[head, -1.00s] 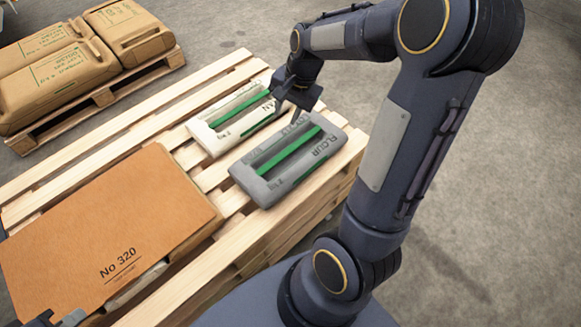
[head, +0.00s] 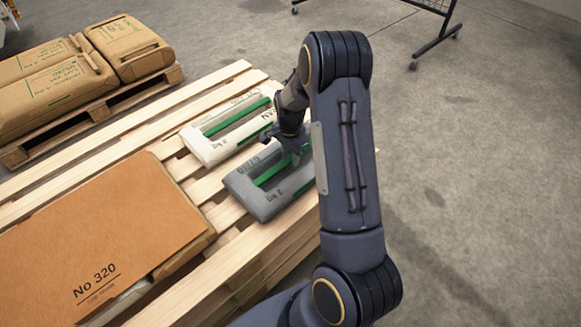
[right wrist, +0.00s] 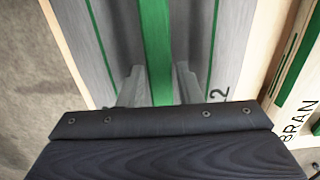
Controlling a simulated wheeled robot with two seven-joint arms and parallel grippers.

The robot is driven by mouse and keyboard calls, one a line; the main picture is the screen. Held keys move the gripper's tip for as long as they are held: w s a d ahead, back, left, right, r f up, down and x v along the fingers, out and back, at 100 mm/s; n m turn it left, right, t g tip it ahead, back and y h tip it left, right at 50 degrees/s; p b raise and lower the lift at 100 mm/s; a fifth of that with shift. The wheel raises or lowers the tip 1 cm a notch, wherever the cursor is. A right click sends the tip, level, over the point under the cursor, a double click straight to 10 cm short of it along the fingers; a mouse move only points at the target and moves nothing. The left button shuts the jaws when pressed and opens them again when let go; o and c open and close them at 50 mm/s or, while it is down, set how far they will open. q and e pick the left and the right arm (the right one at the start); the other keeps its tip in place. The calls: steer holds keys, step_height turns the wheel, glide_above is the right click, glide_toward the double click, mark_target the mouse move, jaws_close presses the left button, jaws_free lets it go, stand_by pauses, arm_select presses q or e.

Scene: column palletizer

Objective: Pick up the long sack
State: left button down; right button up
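A grey sack with a green strap (head: 256,195) lies on the wooden pallet, its right part hidden behind my right arm. A white sack with a green strap (head: 207,148), lettered BRAN, lies beside it; its edge also shows in the right wrist view (right wrist: 297,113). My right gripper (head: 285,150) is over the grey sack. In the right wrist view, its two fingers (right wrist: 160,78) are apart, one on each side of the grey sack's green strap (right wrist: 156,40), with no grip on it visible. My left gripper is out of view.
A brown sheet marked No 320 (head: 105,225) lies at the near left of the slatted pallet (head: 225,215). Several brown sacks (head: 55,88) rest on another pallet (head: 95,112) at upper left. A black wheeled rack (head: 440,40) stands at the back. The floor at right is clear.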

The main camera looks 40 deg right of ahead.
step_height(320, 180, down, 2)
steer(key=shift+f, duration=0.15)
jaws_close()
stand_by(1.2)
steer(key=shift+w+r, duration=0.15)
steer(key=shift+r, duration=0.05)
